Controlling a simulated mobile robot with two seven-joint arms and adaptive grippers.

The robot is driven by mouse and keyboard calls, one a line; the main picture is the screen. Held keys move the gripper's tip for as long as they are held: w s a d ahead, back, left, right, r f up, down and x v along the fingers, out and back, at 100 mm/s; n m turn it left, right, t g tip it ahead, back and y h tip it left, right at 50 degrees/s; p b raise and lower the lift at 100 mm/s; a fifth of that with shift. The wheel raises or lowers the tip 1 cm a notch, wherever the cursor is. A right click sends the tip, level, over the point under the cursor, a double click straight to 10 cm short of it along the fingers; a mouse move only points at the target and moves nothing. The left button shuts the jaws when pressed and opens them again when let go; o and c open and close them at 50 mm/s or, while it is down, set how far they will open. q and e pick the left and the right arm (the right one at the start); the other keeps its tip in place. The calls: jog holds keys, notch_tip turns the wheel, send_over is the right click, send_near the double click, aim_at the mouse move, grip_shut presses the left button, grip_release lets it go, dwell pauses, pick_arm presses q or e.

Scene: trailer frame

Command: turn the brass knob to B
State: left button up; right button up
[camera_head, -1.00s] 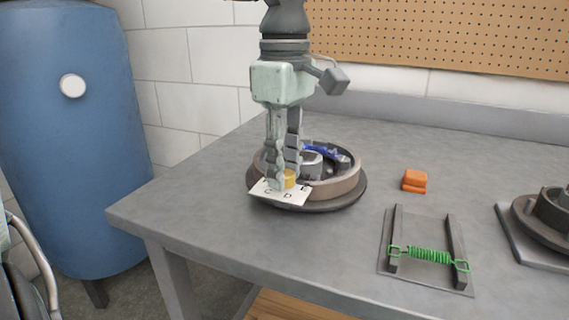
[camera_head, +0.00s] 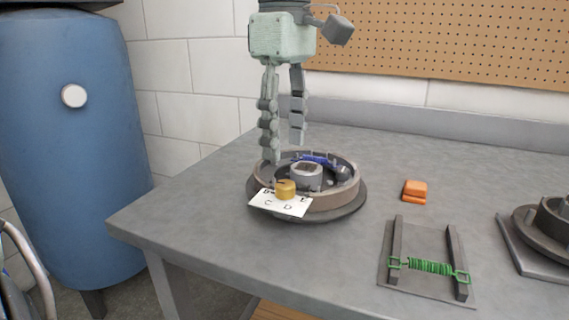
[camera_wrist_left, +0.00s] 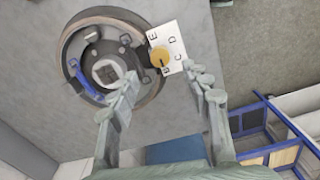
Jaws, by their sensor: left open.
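The brass knob (camera_head: 286,190) stands on a white card (camera_head: 265,203) with letters, at the front of a round brake assembly (camera_head: 335,197) on the bench. The wrist view also shows the knob (camera_wrist_left: 160,57), with a dark mark on it on the side toward the letter B. C, D and E also show on the card. My left gripper (camera_head: 283,150) is open and empty, with its fingers pointing down above and behind the knob, apart from it. In the wrist view its fingertips (camera_wrist_left: 164,77) are spread with the card beyond them. My right gripper is not in view.
An orange block (camera_head: 414,190) and a grey fixture with a green spring (camera_head: 430,266) lie to the right. Another round assembly (camera_head: 548,220) is at the right edge. A blue tank (camera_head: 75,150) stands left of the bench. The bench's left part is clear.

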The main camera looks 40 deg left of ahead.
pick_arm(q)
notch_tip(320, 180, up, 5)
jog(key=shift+r, duration=0.15)
dwell(0.6)
